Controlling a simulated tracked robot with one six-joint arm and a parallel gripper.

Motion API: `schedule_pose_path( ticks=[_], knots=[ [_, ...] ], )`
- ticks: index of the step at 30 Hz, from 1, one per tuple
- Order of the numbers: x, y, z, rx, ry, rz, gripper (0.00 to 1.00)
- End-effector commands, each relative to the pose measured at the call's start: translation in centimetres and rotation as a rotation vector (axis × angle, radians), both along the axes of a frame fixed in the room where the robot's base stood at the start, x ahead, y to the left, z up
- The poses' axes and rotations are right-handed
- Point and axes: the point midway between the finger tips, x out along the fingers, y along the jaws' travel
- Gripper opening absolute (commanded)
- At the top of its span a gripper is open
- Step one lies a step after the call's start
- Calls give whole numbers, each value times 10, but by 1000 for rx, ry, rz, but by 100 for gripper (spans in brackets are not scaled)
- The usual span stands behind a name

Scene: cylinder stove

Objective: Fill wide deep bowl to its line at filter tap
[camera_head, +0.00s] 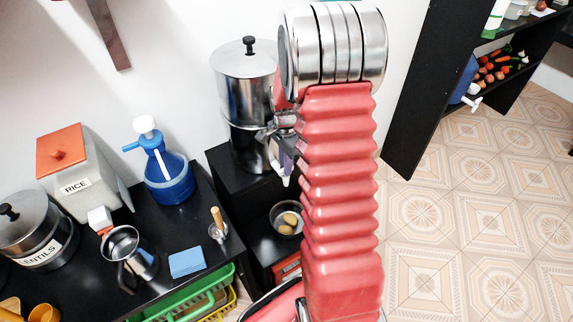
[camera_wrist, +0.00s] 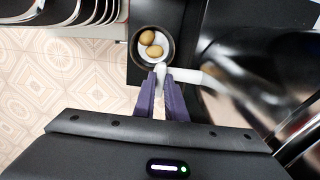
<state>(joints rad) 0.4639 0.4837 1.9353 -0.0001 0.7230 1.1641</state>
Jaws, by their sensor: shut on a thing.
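The steel filter (camera_head: 246,85) stands on a black stand, with its white tap (camera_head: 285,181) low on its right side. In the wrist view the white tap (camera_wrist: 190,74) reaches left from the shiny steel body. My gripper (camera_head: 284,163) is at the tap; in the wrist view its two purple fingers (camera_wrist: 161,91) are shut on the tap's white end part. A round bowl (camera_head: 284,231) sits lower down below the tap, with brown round things in it. The wrist view shows this bowl (camera_wrist: 137,58) just beyond the fingertips. I cannot make out a fill line or water level.
A black counter (camera_head: 185,232) at left bears a rice box (camera_head: 76,180), a blue pump bottle (camera_head: 165,175), a lentils pot (camera_head: 38,235) and a steel jug (camera_head: 130,255). A black shelf unit (camera_head: 415,110) stands at right. Tiled floor (camera_head: 470,210) is clear.

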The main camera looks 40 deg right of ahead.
Motion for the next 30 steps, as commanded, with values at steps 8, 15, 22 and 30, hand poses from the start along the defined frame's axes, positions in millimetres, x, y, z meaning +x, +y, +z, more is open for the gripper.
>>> schedule_pose_path(
  ticks=[8,15,22,30],
  knots=[
    [0,-3,0,0,-1,0,0],
    [0,-1,0,-2,-2,22,0],
    [0,-1,0,-1,-2,107,0],
    [0,-1,0,-1,-2,302,0]
  ],
)
